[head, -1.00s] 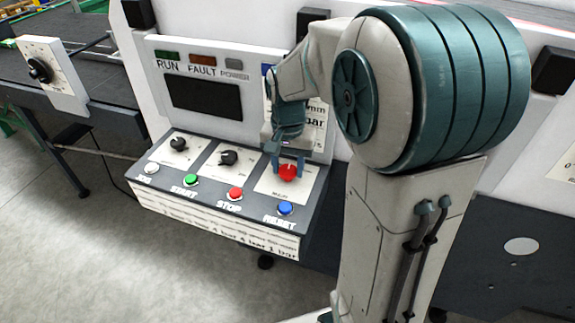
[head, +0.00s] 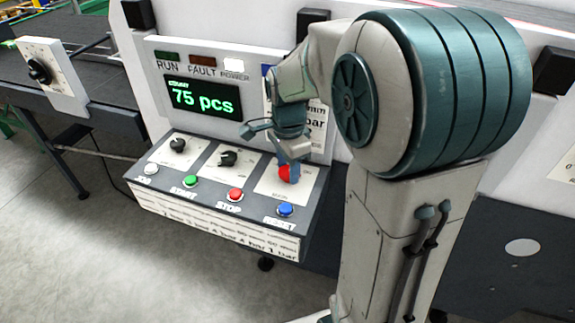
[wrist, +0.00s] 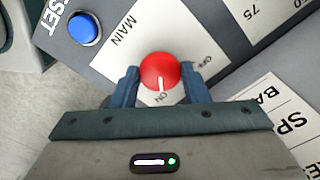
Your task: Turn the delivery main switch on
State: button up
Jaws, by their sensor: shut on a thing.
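The main switch is a red round knob (head: 285,173) on a white plate at the right of the sloped control panel. In the wrist view the knob (wrist: 160,71) sits between the two blue fingers of my gripper (wrist: 160,86), which is shut on it. The plate reads MAIN, with ON and OFF marks. The white pointer line on the knob points at ON. In the head view my gripper (head: 290,170) comes down on the knob from above and partly hides it. The display (head: 203,96) is lit and reads 75 pcs, and the POWER lamp (head: 233,65) glows white.
A blue RESET button (head: 285,209) lies just in front of the switch. Red (head: 235,195) and green (head: 190,181) buttons and two black knobs lie to the left. The machine's white wall stands close behind the panel. Open floor shows at the lower left.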

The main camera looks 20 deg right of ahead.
aim_at(288, 171)
jog(key=shift+w+r+m, duration=0.1)
jog(key=shift+m, duration=0.4)
jog(key=o, duration=1)
notch_tip(288, 171, up, 14)
jog(key=shift+f, duration=0.1)
jog(key=s+f+n+t, duration=0.1)
jog(key=s+f+n, duration=0.2)
jog(key=s+n, duration=0.2)
jog(key=s+f+n+t, duration=0.1)
jog(key=s+f+n, duration=0.3)
jog(key=s+n, duration=0.1)
jog(key=s+f+n+t, duration=0.1)
jog(key=s+f+n, duration=0.2)
jog(key=s+n, duration=0.2)
jog(key=shift+s+a+f+n, duration=0.15)
jog(key=shift+s+f+n, duration=0.1)
jog(key=shift+n, duration=0.55)
